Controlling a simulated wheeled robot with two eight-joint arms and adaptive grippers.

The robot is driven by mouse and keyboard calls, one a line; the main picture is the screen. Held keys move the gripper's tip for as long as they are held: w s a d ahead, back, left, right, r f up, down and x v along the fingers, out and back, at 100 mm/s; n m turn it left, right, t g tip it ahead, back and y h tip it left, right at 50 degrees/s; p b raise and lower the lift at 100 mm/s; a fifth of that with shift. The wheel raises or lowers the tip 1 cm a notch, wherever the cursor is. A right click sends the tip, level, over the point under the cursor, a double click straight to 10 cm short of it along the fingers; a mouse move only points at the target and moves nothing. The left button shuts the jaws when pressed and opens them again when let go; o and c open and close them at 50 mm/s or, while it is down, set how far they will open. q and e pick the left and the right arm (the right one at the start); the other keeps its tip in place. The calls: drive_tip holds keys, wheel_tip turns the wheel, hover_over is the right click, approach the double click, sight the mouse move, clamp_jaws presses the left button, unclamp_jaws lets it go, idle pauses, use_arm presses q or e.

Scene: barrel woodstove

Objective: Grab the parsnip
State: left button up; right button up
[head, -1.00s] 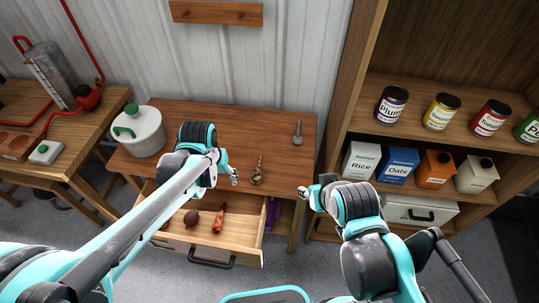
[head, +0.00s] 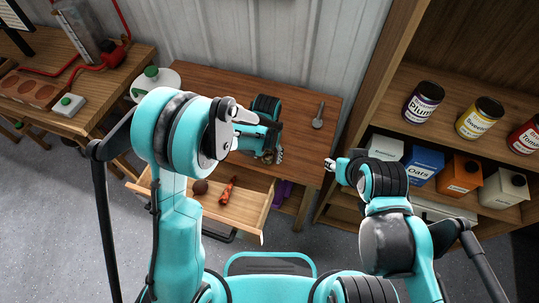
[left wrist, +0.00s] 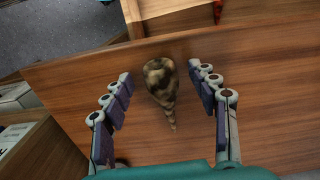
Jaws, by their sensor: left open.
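The parsnip (left wrist: 161,82) is a brown, mottled, tapered root lying on the wooden table top, its thick end away from my left wrist camera and its thin tip toward it. My left gripper (left wrist: 160,74) is open, with one finger on each side of the parsnip and gaps between fingers and root. In the head view my left gripper (head: 274,155) is over the table's front part and mostly hides the parsnip. My right gripper (head: 331,165) hangs between the table and the shelf, away from the parsnip; its finger opening is too small to judge.
An open drawer (head: 253,214) below the table top holds an orange-red root (head: 228,190) and a dark round thing (head: 200,187). A shelf with jars and boxes stands right.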

use_arm(q)
drive_tip(key=shift+f, duration=0.7)
drive_tip(key=shift+r, duration=0.1)
drive_tip(key=c, duration=1.2)
